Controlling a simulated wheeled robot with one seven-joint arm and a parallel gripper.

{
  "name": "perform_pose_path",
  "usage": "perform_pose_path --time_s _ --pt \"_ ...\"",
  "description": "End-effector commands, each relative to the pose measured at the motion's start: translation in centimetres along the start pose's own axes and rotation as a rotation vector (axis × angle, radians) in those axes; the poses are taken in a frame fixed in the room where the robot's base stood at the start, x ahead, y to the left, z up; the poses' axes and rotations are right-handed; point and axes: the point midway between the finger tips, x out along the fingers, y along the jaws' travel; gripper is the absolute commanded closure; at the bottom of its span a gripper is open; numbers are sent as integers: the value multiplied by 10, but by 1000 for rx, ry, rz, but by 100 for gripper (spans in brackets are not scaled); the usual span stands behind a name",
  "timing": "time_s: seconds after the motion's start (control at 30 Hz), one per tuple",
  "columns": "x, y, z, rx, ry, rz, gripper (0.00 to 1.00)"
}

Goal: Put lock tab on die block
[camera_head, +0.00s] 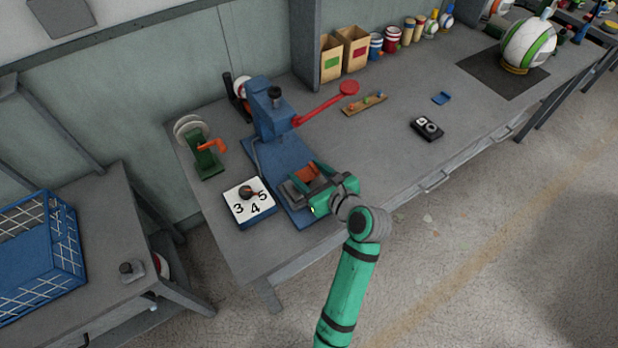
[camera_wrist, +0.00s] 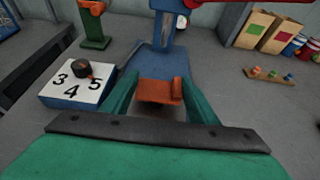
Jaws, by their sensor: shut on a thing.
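My gripper (camera_head: 308,185) has its green fingers closed on an orange-brown piece (camera_wrist: 158,90) with a raised lip at its right side. The piece also shows in the head view (camera_head: 307,171), over the front of the blue press base (camera_head: 268,160). I cannot tell whether it is the lock tab or the die block, or whether it touches the base. A small blue piece (camera_head: 441,97) lies apart on the right of the table; it looks like a flat tab. The piece's underside is hidden.
The blue press (camera_head: 268,112) with a red lever (camera_head: 322,105) stands behind my gripper. A numbered dial box (camera_head: 249,202) is close on the left, a green stand (camera_head: 203,155) behind it. A black device (camera_head: 427,129) lies right, with free table between.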

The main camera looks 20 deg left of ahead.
Motion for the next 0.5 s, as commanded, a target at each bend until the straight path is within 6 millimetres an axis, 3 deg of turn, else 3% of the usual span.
perform_pose_path --time_s 0.2,0.5 --pt "9 -1 -26 4 1 -1 67" --pt "10 -1 -27 2 0 -1 67"
